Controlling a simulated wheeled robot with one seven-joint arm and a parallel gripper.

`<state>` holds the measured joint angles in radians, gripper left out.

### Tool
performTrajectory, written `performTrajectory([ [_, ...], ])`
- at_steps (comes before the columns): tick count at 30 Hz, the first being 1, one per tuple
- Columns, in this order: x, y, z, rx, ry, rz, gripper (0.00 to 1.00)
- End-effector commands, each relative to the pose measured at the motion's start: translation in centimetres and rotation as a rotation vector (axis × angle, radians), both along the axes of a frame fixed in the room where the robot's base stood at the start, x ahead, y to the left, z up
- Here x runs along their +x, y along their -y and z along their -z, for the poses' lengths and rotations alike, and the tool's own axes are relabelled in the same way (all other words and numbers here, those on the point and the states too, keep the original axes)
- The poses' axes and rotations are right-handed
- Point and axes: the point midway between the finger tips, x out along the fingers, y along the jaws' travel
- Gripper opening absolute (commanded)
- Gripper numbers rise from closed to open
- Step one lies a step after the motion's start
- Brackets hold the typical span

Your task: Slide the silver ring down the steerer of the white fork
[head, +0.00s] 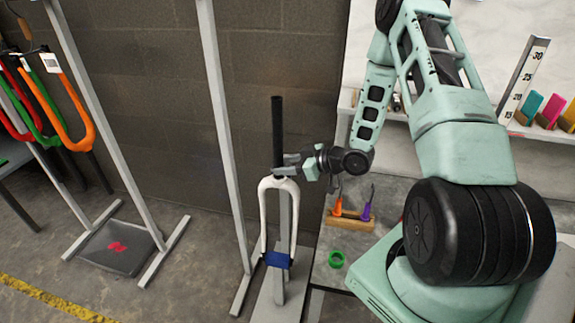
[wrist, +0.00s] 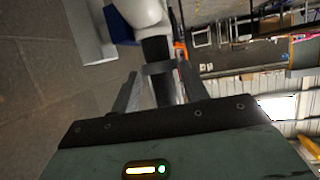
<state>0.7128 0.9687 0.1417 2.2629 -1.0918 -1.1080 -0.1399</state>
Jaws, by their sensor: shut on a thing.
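The white fork (head: 265,186) stands upright in a stand, its black steerer (head: 277,120) pointing up. My gripper (head: 287,166) is at the lower part of the steerer, just above the fork's crown. In the wrist view the two grey fingers are shut on the silver ring (wrist: 158,68), which is around the dark steerer (wrist: 155,48). The white crown (wrist: 142,14) shows a short way beyond the ring, with a stretch of black steerer between them. In the head view the ring is too small to make out clearly at the fingers.
The stand has a blue clamp (head: 278,260) around the fork legs. Grey posts (head: 222,110) rise to the left. A bench at right carries a green ring (head: 336,259) and a wooden block (head: 350,222) with orange and purple tools. Coloured forks (head: 78,120) hang at far left.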

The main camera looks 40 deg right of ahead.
Motion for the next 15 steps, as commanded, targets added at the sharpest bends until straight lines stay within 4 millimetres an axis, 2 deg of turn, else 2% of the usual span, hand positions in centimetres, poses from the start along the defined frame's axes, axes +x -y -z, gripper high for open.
performTrajectory([
  [15,0.0,0.0,0.43,0.0,0.0,0.0,0.23],
])
